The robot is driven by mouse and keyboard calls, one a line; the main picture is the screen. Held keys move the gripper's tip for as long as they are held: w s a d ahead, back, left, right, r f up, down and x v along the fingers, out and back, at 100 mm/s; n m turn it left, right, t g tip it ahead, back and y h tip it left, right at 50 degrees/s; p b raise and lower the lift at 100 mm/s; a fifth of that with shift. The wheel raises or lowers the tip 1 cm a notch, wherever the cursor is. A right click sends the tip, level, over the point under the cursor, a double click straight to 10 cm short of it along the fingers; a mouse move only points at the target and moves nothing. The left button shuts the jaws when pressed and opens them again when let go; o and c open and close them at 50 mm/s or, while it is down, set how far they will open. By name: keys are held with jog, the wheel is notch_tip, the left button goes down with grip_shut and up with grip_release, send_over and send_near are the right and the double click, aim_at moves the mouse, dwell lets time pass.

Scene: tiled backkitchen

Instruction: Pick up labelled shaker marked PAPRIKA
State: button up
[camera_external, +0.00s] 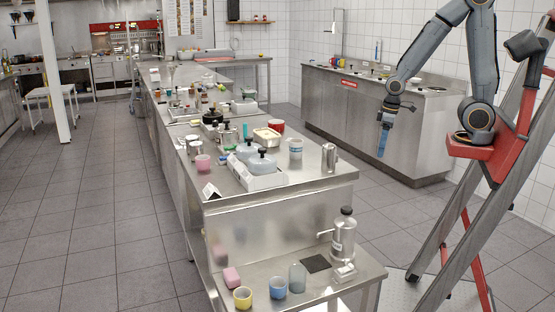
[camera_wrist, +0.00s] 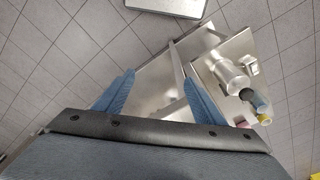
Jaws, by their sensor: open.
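I cannot pick out a shaker with a readable PAPRIKA label in either view. Several small bottles and jars (camera_external: 205,98) stand far along the long steel counter, too small to read. My gripper (camera_external: 382,154) hangs in the air, fingers down, to the right of the counter's near end and clear of everything. In the wrist view my gripper (camera_wrist: 160,74) shows two blue fingers spread apart with nothing between them. Beyond them lies a steel surface, with a steel canister (camera_wrist: 236,80) to the right of the fingers.
The near counter end holds a white tray with grey bottles (camera_external: 262,165), a white-blue cup (camera_external: 295,148) and a steel pitcher (camera_external: 330,157). A lower shelf holds a dark-capped canister (camera_external: 343,232), yellow cup (camera_external: 243,297) and blue cup (camera_external: 278,287).

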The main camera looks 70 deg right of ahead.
jog(key=shift+w, duration=0.1)
dwell(0.3)
jog(key=n+t+y, duration=0.2)
jog(key=n+y, duration=0.1)
jog(key=n, duration=0.6)
send_near(329, 149)
notch_tip(329, 149, down, 3)
jog(key=w+d, duration=0.2)
jog(key=d, duration=0.1)
jog(key=shift+s+a+f+p, duration=0.1)
jog(key=shift+a+f+p, duration=0.15)
jog(key=shift+p, duration=0.25)
jog(key=shift+x, duration=1.15)
jog(key=f+p, duration=0.1)
jog(key=a+f+p, duration=0.1)
jog(key=f, duration=0.1)
jog(key=shift+a+f, duration=0.2)
jog(key=shift+x, duration=0.75)
jog(key=c, duration=1.3)
